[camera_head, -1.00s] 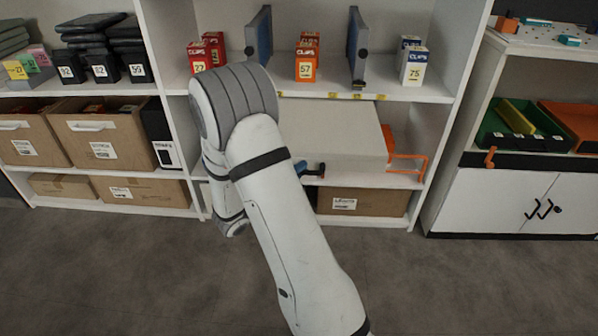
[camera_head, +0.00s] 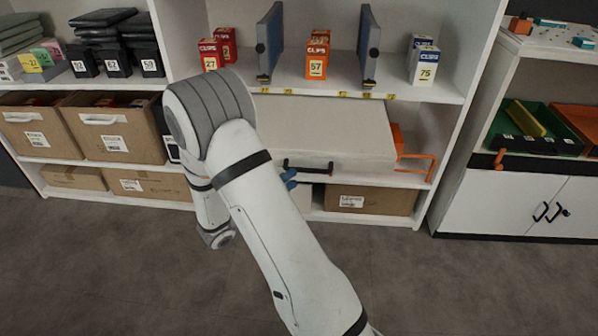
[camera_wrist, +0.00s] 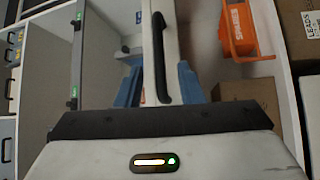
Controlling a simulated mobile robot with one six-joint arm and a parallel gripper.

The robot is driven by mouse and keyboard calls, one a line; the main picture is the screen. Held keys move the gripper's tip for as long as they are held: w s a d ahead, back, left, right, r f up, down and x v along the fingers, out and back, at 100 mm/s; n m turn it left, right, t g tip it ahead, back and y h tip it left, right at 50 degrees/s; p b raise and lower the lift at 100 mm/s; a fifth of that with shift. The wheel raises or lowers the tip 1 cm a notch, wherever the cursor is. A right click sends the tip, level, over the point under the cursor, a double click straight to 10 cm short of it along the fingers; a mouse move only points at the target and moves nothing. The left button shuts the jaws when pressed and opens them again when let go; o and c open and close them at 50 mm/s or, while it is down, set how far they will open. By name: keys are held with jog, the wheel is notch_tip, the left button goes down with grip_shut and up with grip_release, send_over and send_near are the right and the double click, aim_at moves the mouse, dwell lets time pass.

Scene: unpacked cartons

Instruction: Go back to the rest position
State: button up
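My arm reaches forward and left in the head view and hides most of my gripper (camera_head: 289,178). Its blue fingertip shows just left of and below a black bar handle. In the wrist view my gripper (camera_wrist: 158,86) has its blue fingers spread apart, with nothing clamped between them. The black handle (camera_wrist: 160,58) stands on a pale panel beyond and between the fingers. In the head view the handle (camera_head: 308,167) is on the front of a wide white drawer or box (camera_head: 330,125) in the middle shelf. I cannot tell the exact gap between fingers and handle.
Red (camera_head: 209,57), orange (camera_head: 317,60) and white-blue (camera_head: 424,66) clip boxes stand on the shelf above, between upright dividers. An orange frame (camera_head: 415,165) sits right of the white box. Cartons (camera_head: 370,198) lie below. Grey floor in front is clear.

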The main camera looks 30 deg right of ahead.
jog(key=shift+v, duration=0.8)
jog(key=s+d+r+m+g+y+p, duration=0.1)
jog(key=s+r+g+y+p, duration=0.35)
jog(key=s+r+p, duration=0.55)
jog(key=s+d+r+m+g+y+p, duration=0.15)
jog(key=s+r+g+y+p, duration=0.35)
jog(key=r+p, duration=0.5)
jog(key=s+a+r+t+y+p, duration=0.2)
jog(key=a+r+t+y+p, duration=0.1)
jog(key=r, duration=0.7)
jog(key=s+a+r+n+t+y+p, duration=0.1)
jog(key=a+r+t+y+p, duration=0.3)
jog(key=r, duration=0.6)
jog(key=s+a+y+p, duration=0.1)
jog(key=a+y+p, duration=0.1)
jog(key=a+p, duration=0.1)
jog(key=shift+r+p, duration=0.3)
jog(key=shift+p, duration=0.3)
